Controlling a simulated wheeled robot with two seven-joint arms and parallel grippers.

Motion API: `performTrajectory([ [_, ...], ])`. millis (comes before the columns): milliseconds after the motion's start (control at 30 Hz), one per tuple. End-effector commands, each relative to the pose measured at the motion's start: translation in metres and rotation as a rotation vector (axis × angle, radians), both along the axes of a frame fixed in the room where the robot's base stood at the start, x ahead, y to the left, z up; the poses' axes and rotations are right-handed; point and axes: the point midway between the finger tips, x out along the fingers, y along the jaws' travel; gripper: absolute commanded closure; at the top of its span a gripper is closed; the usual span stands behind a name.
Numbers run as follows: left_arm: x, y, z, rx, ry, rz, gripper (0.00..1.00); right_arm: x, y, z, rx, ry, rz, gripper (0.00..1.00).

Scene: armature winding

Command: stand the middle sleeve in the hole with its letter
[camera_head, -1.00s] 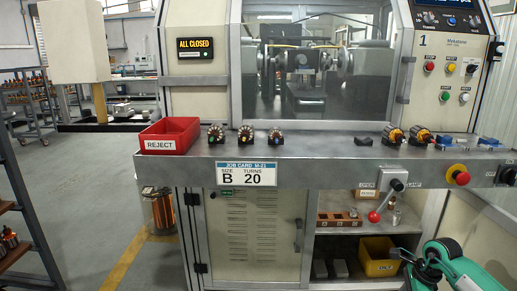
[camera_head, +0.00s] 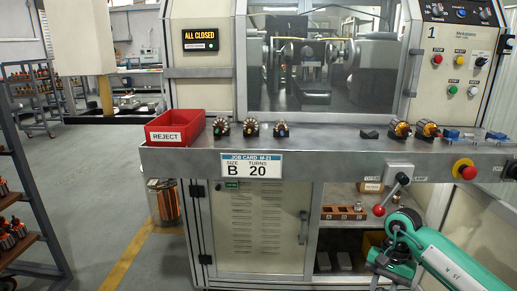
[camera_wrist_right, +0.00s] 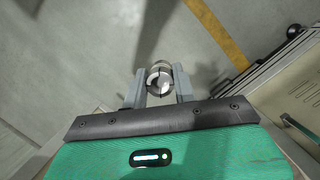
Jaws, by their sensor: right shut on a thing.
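My right gripper (camera_wrist_right: 159,73) is shut on a short, shiny round metal sleeve (camera_wrist_right: 160,82), seen end-on between the two grey fingers in the right wrist view. No letter on it can be read. In the head view my green right arm comes in from the lower right, in front of the machine's lower shelf; the sleeve cannot be made out there. A brown block (camera_head: 343,212) with light letter labels stands on that shelf, left of the red-knobbed lever. Its holes are too small to tell clearly. My left gripper is not in view.
The lever's red knob (camera_head: 379,210) stands out in front of the shelf, close to my right arm. The bench (camera_head: 330,150) above holds a red reject bin (camera_head: 174,129) and several armatures. The job card (camera_head: 251,166) reads B, 20.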

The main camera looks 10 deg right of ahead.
Motion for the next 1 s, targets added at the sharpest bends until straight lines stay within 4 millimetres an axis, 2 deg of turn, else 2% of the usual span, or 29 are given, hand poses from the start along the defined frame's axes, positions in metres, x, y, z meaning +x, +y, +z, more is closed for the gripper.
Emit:
performTrajectory([
  [33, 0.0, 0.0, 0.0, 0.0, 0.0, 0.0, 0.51, 0.005, 0.013, 0.008, 0.001, -0.007, 0.041, 0.96],
  [300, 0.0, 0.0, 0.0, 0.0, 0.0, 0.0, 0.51, 0.015, 0.078, 0.041, -0.002, -0.007, 0.268, 0.96],
  [600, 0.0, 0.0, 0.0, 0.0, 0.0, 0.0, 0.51, 0.006, 0.143, 0.078, -0.004, -0.005, 0.541, 0.96],
  [800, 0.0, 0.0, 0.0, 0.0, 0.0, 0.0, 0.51, -0.009, 0.169, 0.095, -0.005, -0.004, 0.701, 0.96],
  [1000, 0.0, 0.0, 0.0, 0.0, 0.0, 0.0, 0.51, -0.023, 0.179, 0.105, -0.004, -0.003, 0.814, 0.96],
])
